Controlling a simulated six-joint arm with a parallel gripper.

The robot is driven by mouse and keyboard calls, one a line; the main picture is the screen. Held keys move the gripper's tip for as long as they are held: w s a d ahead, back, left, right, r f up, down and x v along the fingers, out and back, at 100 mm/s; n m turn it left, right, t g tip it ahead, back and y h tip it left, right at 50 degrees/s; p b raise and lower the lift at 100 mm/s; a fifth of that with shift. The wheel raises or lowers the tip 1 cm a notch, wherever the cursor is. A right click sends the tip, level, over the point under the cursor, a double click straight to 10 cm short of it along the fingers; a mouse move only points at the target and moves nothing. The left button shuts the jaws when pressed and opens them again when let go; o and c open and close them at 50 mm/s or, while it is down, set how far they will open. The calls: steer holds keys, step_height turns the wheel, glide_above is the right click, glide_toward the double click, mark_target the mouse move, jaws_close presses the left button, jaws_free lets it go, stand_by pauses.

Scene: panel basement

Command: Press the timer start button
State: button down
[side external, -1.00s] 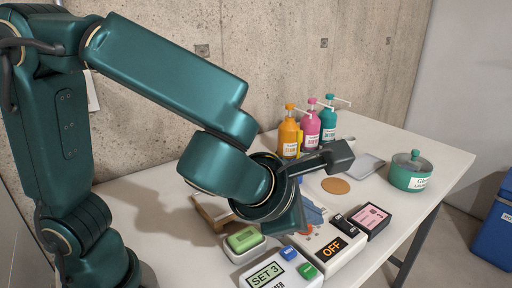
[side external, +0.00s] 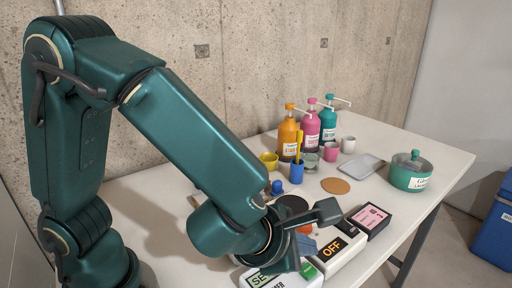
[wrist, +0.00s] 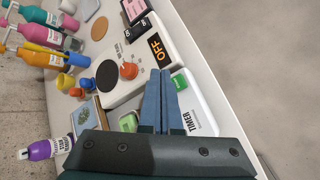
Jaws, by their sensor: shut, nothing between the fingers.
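The timer (side external: 262,281) is a white box at the front of the table, with a display partly hidden by my gripper. Its green button (side external: 309,271) shows at the gripper's right in the side view. In the wrist view the timer (wrist: 203,112) has the label TIMER, and its green button (wrist: 180,83) lies just right of my fingers. My gripper (wrist: 160,73) is shut and empty, its fingertips over the timer's edge by the hotplate. I cannot tell whether they touch anything. The blue button is hidden.
A white hotplate (wrist: 150,82) reading OFF, with an orange knob (wrist: 128,71), adjoins the timer. A pink-labelled box (side external: 370,218), a green pot (side external: 410,171), pump bottles (side external: 289,137) and cups (side external: 331,152) stand further back. A purple bottle (wrist: 40,149) is at lower left in the wrist view.

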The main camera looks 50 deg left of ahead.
mark_target(311, 264)
steer(key=shift+f, duration=1.15)
steer(key=shift+f, duration=0.1)
stand_by(1.2)
steer(key=shift+f, duration=0.3)
steer(key=shift+f, duration=0.5)
stand_by(0.5)
steer(key=shift+r, duration=0.95)
steer(key=shift+r, duration=2.5)
